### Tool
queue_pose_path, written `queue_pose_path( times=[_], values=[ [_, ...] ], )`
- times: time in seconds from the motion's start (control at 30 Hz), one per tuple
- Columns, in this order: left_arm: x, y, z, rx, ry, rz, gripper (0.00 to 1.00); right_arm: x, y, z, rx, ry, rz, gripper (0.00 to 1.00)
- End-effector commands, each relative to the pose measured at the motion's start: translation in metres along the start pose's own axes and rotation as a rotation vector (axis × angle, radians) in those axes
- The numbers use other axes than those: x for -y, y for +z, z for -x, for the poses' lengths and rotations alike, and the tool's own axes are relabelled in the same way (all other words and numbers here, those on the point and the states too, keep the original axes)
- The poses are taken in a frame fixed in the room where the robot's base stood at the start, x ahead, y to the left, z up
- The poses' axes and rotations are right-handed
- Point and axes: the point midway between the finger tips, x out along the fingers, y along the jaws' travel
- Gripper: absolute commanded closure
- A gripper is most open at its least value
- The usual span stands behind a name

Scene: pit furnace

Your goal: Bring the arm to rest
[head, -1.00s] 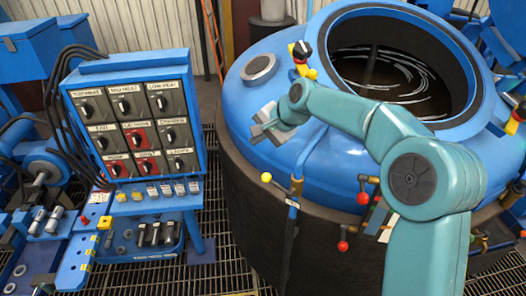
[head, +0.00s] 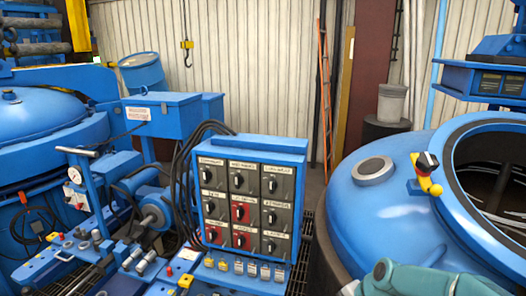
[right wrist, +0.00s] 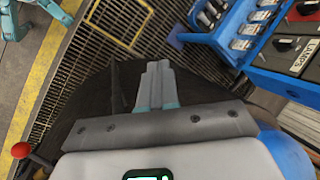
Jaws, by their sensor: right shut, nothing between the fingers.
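My right arm (head: 425,280) shows only as a teal piece at the bottom right edge of the head view, in front of the blue furnace. My right gripper (right wrist: 158,70) is in the middle of the right wrist view, its grey fingers together with nothing between them. Dark floor grating lies beyond the fingers, and they touch nothing that I can make out. The rest of the right arm is out of view. My left gripper is in neither view.
The round blue furnace (head: 405,222) with its open mouth fills the right side. A switch panel (head: 253,143) stands left of it. In the right wrist view a red-knobbed lever (right wrist: 22,151) is at lower left and the panel's edge (right wrist: 285,82) at upper right.

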Motion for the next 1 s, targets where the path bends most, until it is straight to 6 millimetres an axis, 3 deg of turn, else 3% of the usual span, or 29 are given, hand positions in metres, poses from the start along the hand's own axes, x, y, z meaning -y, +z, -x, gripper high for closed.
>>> queue_pose_path(
  times=[0.03, 0.2, 0.33, 0.4, 0.47, 0.53, 0.63, 0.9, 1.0],
  values=[
    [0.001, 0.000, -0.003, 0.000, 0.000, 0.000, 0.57, -0.029, 0.016, -0.036, 0.043, 0.059, 0.013, 1.00],
    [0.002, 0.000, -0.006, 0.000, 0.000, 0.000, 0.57, -0.128, 0.077, -0.120, 0.151, 0.193, 0.131, 1.00],
    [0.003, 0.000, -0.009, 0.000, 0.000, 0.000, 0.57, -0.209, 0.138, -0.156, 0.233, 0.254, 0.289, 1.00],
    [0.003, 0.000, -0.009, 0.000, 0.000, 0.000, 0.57, -0.247, 0.170, -0.161, 0.265, 0.259, 0.403, 1.00],
    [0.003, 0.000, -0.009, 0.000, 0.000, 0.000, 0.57, -0.269, 0.191, -0.158, 0.272, 0.242, 0.512, 1.00],
    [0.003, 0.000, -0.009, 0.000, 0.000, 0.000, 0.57, -0.275, 0.198, -0.154, 0.239, 0.202, 0.626, 1.00],
    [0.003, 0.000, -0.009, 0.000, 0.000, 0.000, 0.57, -0.266, 0.189, -0.156, 0.164, 0.147, 0.743, 1.00],
    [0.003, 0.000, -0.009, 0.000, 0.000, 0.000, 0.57, -0.259, 0.183, -0.158, 0.134, 0.123, 0.830, 1.00],
    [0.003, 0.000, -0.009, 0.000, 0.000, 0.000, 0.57, -0.250, 0.186, -0.160, 0.143, 0.073, 0.946, 1.00]
  ],
)
